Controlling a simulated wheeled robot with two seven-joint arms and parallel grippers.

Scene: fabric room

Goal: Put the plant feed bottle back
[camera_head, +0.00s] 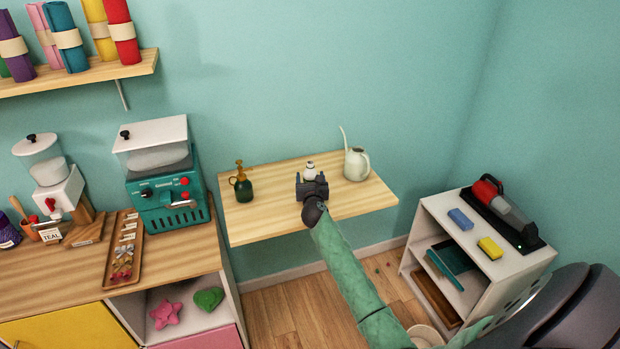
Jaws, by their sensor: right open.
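A small white bottle (309,168), likely the plant feed bottle, stands on the wooden wall shelf (255,225). Its top shows just behind my right gripper (311,178); its lower part is hidden by the gripper. My right gripper is open and reaches over the shelf from the front, its arm in a green sleeve. I cannot tell whether the fingers touch the bottle. A dark green spray bottle (243,186) stands at the left of the shelf. A pale watering can (356,164) stands to the right of the gripper. My left gripper is not in view.
A teal machine (165,190) and a wooden tray (125,250) stand on the counter at left. A white rack (480,235) at right holds sponges and a handheld vacuum (505,207). The shelf's front left is clear.

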